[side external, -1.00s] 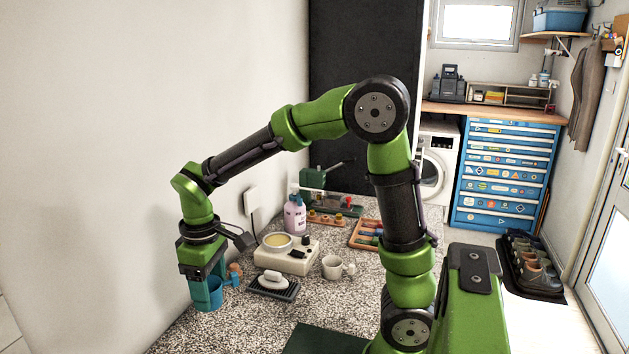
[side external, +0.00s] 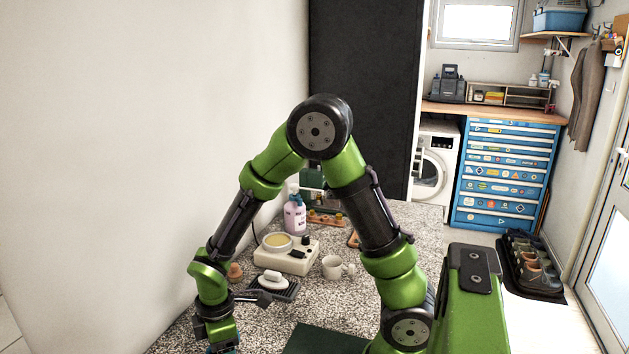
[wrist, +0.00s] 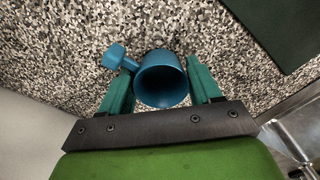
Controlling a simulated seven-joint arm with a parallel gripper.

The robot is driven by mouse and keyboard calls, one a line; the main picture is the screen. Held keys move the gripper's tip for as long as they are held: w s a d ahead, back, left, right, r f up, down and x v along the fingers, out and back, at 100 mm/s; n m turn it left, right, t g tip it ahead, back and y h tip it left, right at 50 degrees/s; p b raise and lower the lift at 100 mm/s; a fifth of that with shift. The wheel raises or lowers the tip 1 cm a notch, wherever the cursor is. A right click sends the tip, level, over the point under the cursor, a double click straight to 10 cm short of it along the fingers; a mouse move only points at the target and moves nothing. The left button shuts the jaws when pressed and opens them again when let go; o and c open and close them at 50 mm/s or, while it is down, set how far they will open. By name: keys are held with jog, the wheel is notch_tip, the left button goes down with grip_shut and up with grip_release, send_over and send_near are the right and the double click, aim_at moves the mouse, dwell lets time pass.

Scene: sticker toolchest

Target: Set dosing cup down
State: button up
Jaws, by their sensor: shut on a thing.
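The dosing cup (wrist: 162,78) is blue with a round open mouth and a short knobbed handle at its upper left in the wrist view. My gripper (wrist: 164,85) is shut on the cup, with one green finger on each side of it. The cup is over the speckled countertop (wrist: 215,30); I cannot tell whether it touches it. In the side view my gripper (side external: 222,347) is at the bottom edge, and only a sliver of blue shows there.
A soap dish with white soap (side external: 273,280), a cream scale-like device (side external: 287,257), a white mug (side external: 333,267) and a pump bottle (side external: 295,215) stand behind my gripper. A dark green mat (side external: 322,340) lies to its right. The wall is close on the left.

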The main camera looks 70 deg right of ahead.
jog(key=shift+f, duration=0.2)
jog(key=o, duration=1)
jog(key=shift+o, duration=0.2)
jog(key=shift+r, duration=0.15)
notch_tip(320, 180, up, 12)
jog(key=s+r+m+t+y, duration=0.2)
jog(key=s+r+m+t, duration=0.5)
jog(key=r+m, duration=0.3)
jog(key=shift+s+d+r+m, duration=0.3)
jog(key=shift+s+m, duration=0.45)
jog(key=shift+m, duration=0.45)
jog(key=shift+s, duration=0.15)
jog(key=shift+c, duration=1.2)
jog(key=shift+r+m, duration=0.1)
jog(key=shift+m, duration=0.2)
jog(key=c, duration=0.6)
